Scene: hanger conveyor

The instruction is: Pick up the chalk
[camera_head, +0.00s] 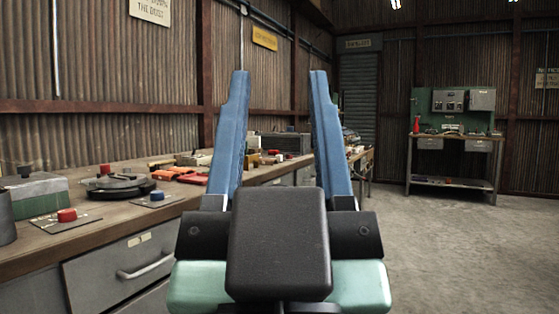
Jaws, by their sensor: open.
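My gripper (279,76) fills the middle of the head view. Its two long blue fingers point up and ahead, wide apart, with nothing between them. I cannot make out any chalk in this view. The wooden workbench (36,262) runs along the left wall, behind and to the left of my gripper. Small items lie on it, too small to tell apart at its far end. My fingers and gripper body hide part of the bench.
Near me on the bench are a green box (38,193), a red button (67,215), a blue button (157,196) and a dark round plate (122,188). A green-backed workbench (452,138) stands far right. The concrete floor (450,265) at right is clear.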

